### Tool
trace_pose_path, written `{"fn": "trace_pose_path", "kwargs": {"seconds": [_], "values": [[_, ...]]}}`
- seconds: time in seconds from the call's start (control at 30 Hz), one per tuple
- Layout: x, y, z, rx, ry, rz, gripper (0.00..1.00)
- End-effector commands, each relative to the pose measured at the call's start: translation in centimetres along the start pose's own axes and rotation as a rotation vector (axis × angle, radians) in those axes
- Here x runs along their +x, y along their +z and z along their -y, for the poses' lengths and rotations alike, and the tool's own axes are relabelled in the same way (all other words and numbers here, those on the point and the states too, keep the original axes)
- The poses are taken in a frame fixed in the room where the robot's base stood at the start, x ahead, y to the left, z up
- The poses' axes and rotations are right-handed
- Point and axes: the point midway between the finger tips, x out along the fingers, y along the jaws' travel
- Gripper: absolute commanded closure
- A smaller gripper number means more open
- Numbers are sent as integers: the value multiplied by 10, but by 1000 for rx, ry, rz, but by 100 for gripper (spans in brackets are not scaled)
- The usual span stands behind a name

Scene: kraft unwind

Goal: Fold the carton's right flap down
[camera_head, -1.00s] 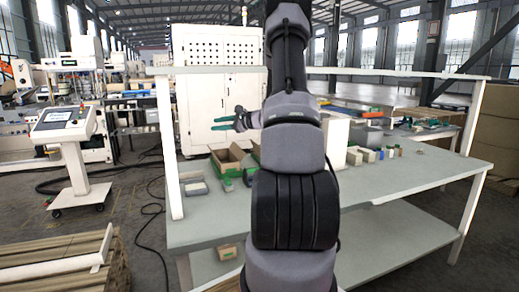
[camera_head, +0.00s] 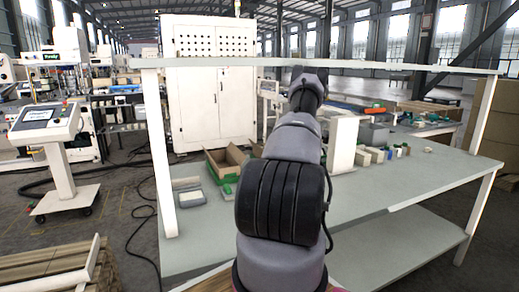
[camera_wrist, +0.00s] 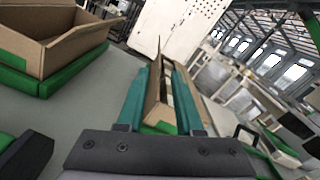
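My gripper (camera_wrist: 166,72) shows in the wrist view with two teal fingers apart and nothing clasped between them. In the head view it is hidden behind my arm. A brown open carton (camera_wrist: 164,112) on a green base shows between and beyond the fingers, with a thin upright panel rising near the fingertips. Whether a finger touches it I cannot tell. Another open brown carton (camera_wrist: 62,42) on a green base is at the upper left. In the head view an open carton (camera_head: 222,163) stands on the table left of my arm; which carton it is I cannot tell.
The grey table (camera_head: 400,183) has free room at its front right. Small boxes (camera_head: 372,155) and a white post (camera_head: 343,145) stand right of my arm. A shelf rail (camera_head: 400,66) runs above the table.

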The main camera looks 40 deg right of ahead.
Motion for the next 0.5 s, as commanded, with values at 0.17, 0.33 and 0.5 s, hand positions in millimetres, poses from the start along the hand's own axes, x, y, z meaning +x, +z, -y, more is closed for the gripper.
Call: {"fn": "trace_pose_path", "kwargs": {"seconds": [0.17,0.33,0.5], "values": [[23,0,-1,-1,1,2,65],[56,1,-2,0,2,3,65],[85,1,-2,-1,3,2,65]]}}
